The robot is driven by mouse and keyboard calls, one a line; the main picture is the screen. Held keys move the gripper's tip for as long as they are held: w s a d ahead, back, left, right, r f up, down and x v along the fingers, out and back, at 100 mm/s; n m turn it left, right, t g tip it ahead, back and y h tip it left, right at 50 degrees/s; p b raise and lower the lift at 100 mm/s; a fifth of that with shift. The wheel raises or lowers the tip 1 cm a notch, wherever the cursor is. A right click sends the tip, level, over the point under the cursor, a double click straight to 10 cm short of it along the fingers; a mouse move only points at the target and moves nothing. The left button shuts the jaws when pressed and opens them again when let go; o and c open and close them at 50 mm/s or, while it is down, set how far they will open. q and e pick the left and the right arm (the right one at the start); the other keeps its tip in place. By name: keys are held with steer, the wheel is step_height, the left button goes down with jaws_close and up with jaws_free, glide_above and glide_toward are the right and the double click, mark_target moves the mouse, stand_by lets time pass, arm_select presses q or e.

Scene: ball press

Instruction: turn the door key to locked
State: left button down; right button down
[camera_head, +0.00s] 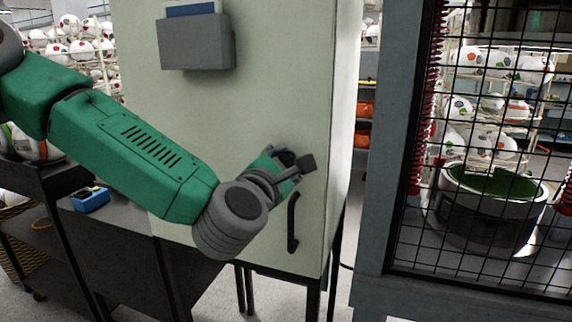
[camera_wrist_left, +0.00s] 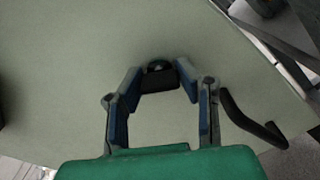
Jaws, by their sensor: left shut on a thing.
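The door is the pale green front of a cabinet (camera_head: 250,105); it also fills much of the left wrist view (camera_wrist_left: 60,70). A dark key (camera_wrist_left: 158,83) sits in a round lock (camera_wrist_left: 158,66) on the door. My left gripper (camera_head: 291,166) is at the door, just above the black handle (camera_head: 292,222). In the left wrist view my left gripper (camera_wrist_left: 159,76) has its blue-padded fingers on either side of the key and is shut on it. In the head view the gripper mostly hides the key and lock. My right gripper is not in view.
A grey box (camera_head: 196,42) is fixed to the door at upper left. A dark cart (camera_head: 115,230) with a blue item (camera_head: 91,199) stands at left. A grey-framed mesh enclosure (camera_head: 385,180) stands close to the cabinet's right. The handle also shows in the left wrist view (camera_wrist_left: 250,122).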

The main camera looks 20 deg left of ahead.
arm_select(q)
steer(key=m, duration=0.4)
steer(key=shift+m, duration=0.3)
steer(key=shift+f+m, duration=0.1)
steer(key=shift+m, duration=2.1)
steer(key=c, duration=1.4)
jaws_free()
steer(key=shift+f, duration=0.1)
steer(key=shift+o, duration=1.2)
steer(key=shift+w, duration=0.15)
